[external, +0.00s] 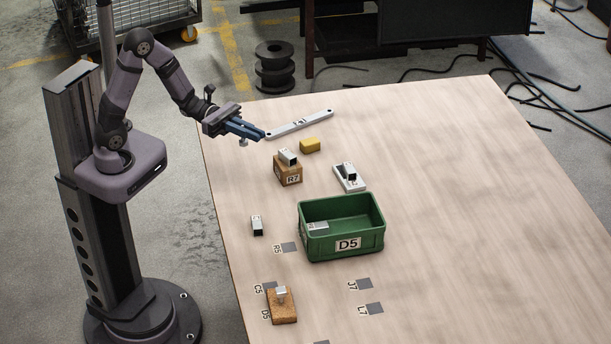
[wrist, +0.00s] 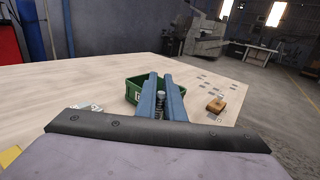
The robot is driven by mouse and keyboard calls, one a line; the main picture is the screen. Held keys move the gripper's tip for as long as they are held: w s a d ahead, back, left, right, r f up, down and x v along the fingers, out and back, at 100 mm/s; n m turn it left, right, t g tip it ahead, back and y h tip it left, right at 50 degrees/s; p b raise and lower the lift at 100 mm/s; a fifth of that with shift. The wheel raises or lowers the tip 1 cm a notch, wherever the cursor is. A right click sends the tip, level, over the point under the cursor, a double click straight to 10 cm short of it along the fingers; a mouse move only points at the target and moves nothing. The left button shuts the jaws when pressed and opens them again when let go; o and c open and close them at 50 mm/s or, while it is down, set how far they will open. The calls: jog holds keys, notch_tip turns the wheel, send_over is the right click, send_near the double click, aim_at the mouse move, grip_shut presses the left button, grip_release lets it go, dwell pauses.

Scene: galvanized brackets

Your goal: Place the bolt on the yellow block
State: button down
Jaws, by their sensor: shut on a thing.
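The yellow block (external: 310,145) lies on the far part of the table in the external view, its top bare. My gripper (external: 259,134) is shut on a small grey bolt (external: 243,142), which hangs below the blue fingers. The gripper is above the table's far left edge, to the left of the yellow block and apart from it. In the wrist view, the bolt's head (wrist: 160,93) shows between the two fingers (wrist: 160,98); its lower part is partly hidden.
A labelled metal bar (external: 299,124) lies behind the yellow block. A wooden block R7 (external: 289,175) with a metal bracket on top stands in front. A white plate with a bracket (external: 349,177) and a green bin D5 (external: 349,243) are nearer. The table's right side is clear.

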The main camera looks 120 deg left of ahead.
jog(key=w+a+f+n+y+b, duration=0.1)
jog(key=w+a+y+b, duration=0.15)
jog(key=a, duration=0.55)
jog(key=w+a+f+n+y+b, duration=0.1)
jog(key=a+f+b, duration=0.15)
jog(key=a, duration=0.55)
notch_tip(320, 180, up, 4)
jog(key=n+g+y+b, duration=0.1)
jog(key=n+y+b, duration=0.2)
jog(key=y+b, duration=0.2)
send_over(313, 144)
jog(key=w+a, duration=0.2)
notch_tip(313, 144, down, 11)
jog(key=shift+s+a+n+b, duration=0.15)
jog(key=shift+a+n+b, duration=0.05)
jog(key=shift+n+b, duration=0.15)
jog(key=shift+f, duration=0.15)
jog(key=shift+f, duration=1.75)
